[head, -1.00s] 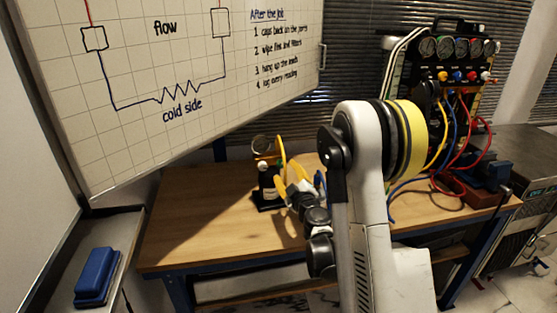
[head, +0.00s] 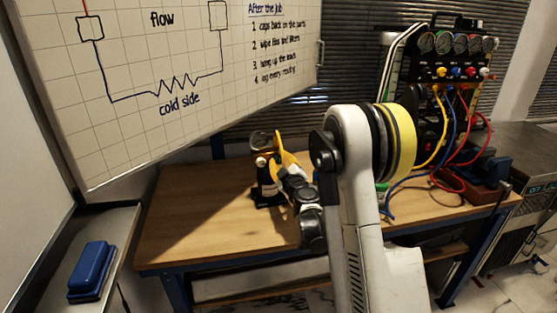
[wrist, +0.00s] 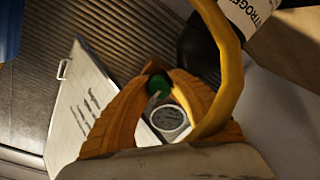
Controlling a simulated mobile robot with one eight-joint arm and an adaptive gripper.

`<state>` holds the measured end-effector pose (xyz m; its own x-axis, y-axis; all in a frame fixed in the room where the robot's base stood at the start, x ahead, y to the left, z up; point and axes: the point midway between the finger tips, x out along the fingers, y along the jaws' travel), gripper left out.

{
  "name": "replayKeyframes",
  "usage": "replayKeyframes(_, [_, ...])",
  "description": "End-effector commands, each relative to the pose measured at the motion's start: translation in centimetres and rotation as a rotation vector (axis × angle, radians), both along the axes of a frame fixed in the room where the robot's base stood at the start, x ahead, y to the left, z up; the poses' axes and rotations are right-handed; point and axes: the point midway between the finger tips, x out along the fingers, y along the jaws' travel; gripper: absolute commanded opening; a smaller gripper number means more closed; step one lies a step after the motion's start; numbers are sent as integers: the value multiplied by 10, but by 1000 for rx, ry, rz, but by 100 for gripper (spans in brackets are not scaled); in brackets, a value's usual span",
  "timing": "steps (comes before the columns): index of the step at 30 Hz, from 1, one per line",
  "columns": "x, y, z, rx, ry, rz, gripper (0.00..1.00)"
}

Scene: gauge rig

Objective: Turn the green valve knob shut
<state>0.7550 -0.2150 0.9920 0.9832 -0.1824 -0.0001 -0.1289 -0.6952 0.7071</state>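The green valve knob (wrist: 156,84) shows in the wrist view between the tips of my gripper (wrist: 161,74). The orange fingers draw together at the tips and appear closed on the knob's two sides. A round gauge (wrist: 168,120) sits just below the knob, seen between the fingers. The knob cannot be made out there.
A yellow hose (wrist: 231,72) loops close by the right finger, near a bottle label (wrist: 262,12). A gauge manifold (head: 455,58) with coloured hoses stands at the bench's back right. The bench (head: 195,220) is clear in front and left. A whiteboard (head: 130,125) hangs at left.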

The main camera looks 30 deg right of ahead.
Motion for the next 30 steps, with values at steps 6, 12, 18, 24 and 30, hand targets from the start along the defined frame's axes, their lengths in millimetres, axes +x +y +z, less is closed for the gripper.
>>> replayKeyframes(6, [0, 0, 0, 8, -1, 0, 0])
replayKeyframes(12, [0, 0, 0, 66, -12, 0, 0])
replayKeyframes(18, [0, 0, 0, 196, -36, 0, 0])
replayKeyframes(24, [0, -1, 0, 376, -70, 0, 0])
replayKeyframes(30, [0, -1, 0, 563, -105, 0, 0])
